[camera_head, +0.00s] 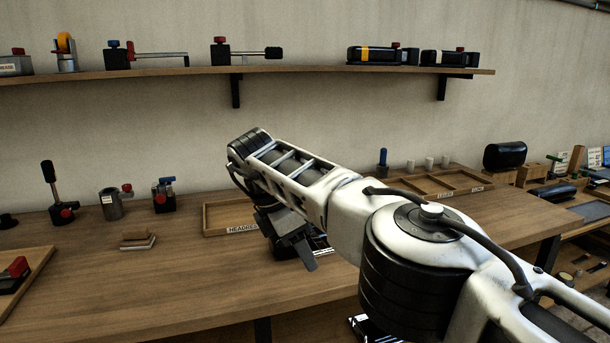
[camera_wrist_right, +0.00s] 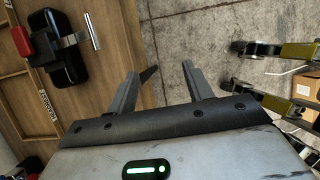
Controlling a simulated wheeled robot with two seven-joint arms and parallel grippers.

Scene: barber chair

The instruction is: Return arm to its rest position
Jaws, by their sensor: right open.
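My right arm reaches in from the lower right in the head view. Its gripper (camera_head: 296,245) hangs over the front part of the workbench (camera_head: 180,270), partly hiding a tray (camera_head: 222,216) labelled with a word starting "HEADRES". In the right wrist view the two fingers of this gripper (camera_wrist_right: 169,72) are apart with nothing between them. They point past the bench edge over the grey floor. My left gripper is not in view.
A wall shelf (camera_head: 170,72) with clamps and black pieces runs above the bench. Several small fixtures stand at the bench's left, including a black lever (camera_head: 50,178). Another divided tray (camera_head: 440,183) lies behind my arm. Olive-and-black parts (camera_wrist_right: 262,48) show at the right wrist view's right.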

